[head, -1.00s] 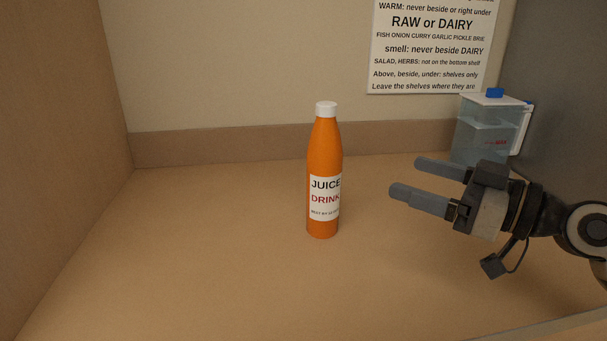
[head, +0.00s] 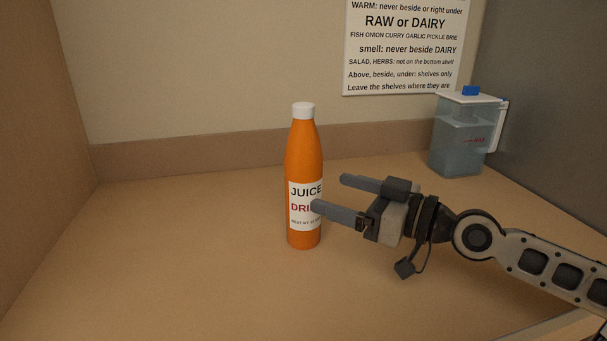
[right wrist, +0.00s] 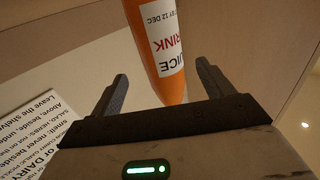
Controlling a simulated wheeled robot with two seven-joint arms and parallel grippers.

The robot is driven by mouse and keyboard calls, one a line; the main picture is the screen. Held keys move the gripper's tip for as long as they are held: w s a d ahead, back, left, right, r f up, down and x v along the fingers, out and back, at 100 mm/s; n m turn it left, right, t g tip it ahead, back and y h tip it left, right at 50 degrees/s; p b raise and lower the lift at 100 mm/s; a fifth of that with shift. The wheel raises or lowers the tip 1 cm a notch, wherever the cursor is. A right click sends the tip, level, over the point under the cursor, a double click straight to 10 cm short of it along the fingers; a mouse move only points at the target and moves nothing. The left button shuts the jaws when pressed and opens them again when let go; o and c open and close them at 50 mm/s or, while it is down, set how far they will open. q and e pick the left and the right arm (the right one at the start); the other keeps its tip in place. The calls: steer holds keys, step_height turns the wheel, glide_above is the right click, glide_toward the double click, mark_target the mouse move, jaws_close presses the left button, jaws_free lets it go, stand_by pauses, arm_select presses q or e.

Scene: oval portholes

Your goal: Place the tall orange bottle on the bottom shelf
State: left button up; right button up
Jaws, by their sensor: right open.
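The tall orange bottle (head: 304,160) stands upright on the wooden counter, with a white cap and a white label reading JUICE DRINK. My right gripper (head: 328,195) is open and empty, just to the right of the bottle, its fingers pointing left toward it. One fingertip overlaps the edge of the label in the head view; I cannot tell whether it touches. In the right wrist view the bottle (right wrist: 158,50) appears upside down, beyond and between the two open fingers (right wrist: 160,85). My left gripper is not in view. No shelf is seen in these frames.
A clear pitcher (head: 463,140) with a blue-topped lid stands at the back right by the grey side wall. A printed rule sign (head: 405,50) hangs on the back wall. The counter (head: 180,260) left of the bottle is clear.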

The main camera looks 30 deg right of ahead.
mark_target(320, 187)
steer(key=p+x, duration=0.3)
steer(key=shift+w+a, duration=0.2)
steer(key=shift+w, duration=0.15)
steer(key=shift+w+a+r+p, duration=0.2)
steer(key=shift+w+p, duration=0.15)
steer(key=shift+p, duration=0.35)
steer(key=p+x, duration=0.2)
steer(key=x, duration=0.1)
steer(key=shift+w+a+f, duration=0.15)
steer(key=shift+a+f, duration=0.05)
steer(key=shift+w+a+f, duration=0.25)
steer(key=shift+w+a, duration=0.05)
steer(key=shift+w, duration=0.1)
steer(key=c, duration=1.4)
steer(key=shift+r, duration=0.15)
steer(key=c, duration=0.3)
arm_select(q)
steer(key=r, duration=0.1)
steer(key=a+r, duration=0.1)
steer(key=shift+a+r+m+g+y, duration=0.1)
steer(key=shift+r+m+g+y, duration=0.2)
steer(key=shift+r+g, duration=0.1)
